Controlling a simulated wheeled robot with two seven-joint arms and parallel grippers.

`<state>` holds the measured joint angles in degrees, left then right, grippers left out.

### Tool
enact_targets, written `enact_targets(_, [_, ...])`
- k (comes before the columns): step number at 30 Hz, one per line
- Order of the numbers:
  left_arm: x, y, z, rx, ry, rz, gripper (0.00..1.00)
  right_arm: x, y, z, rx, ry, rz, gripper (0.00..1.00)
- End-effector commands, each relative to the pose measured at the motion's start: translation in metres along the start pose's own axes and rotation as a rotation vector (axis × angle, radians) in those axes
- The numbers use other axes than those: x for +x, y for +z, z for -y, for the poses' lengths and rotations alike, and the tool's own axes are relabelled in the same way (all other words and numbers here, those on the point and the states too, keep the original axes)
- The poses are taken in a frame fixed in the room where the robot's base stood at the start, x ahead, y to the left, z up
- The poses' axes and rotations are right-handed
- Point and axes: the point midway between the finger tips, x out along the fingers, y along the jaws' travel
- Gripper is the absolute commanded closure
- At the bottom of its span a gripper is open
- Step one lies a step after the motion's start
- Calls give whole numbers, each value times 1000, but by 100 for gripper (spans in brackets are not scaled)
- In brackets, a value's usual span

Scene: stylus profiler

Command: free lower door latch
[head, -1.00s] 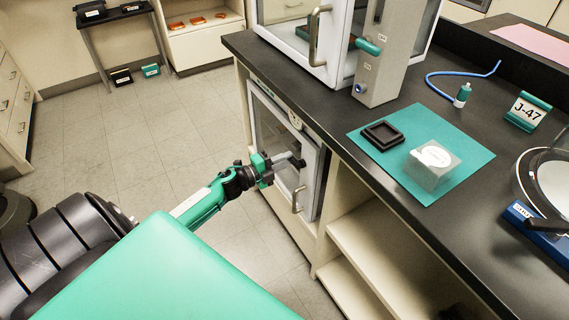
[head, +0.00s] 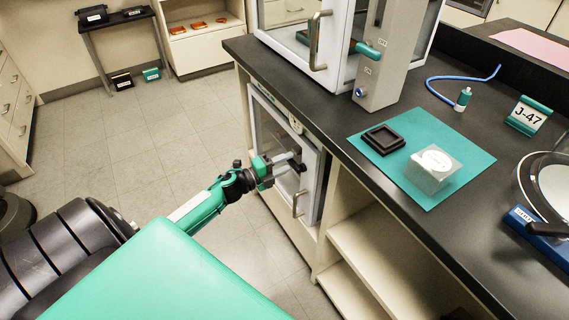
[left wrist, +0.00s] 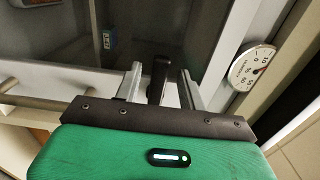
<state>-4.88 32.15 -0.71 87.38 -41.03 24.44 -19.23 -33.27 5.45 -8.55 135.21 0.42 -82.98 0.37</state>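The lower cabinet door (head: 278,140) has a pale frame and a dark glass pane, and it looks shut. A black latch (left wrist: 158,78) stands out from the door in the left wrist view. My left gripper (left wrist: 160,88) is open, with one finger on each side of the latch. Narrow gaps show between the fingers and the latch, so I see no clear contact. In the head view my left gripper (head: 292,163) reaches the door from the left, and its fingers partly hide the latch. My right gripper is not in view.
A metal bar handle (head: 297,204) sits on the door below my gripper; it shows left in the wrist view (left wrist: 50,103). A round dial (left wrist: 253,67) is beside the door pane. The dark countertop (head: 330,125) overhangs above. Open floor (head: 150,150) lies to the left.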

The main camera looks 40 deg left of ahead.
Motion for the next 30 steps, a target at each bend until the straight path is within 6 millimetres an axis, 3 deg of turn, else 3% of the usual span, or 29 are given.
enact_targets(8, [-1,0,0,-1,0,1,60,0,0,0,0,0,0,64])
enact_targets(13, [-14,0,-1,-3,2,2,60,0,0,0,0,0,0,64])
enact_targets(30, [-111,0,-1,-2,2,1,60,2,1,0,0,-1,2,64])
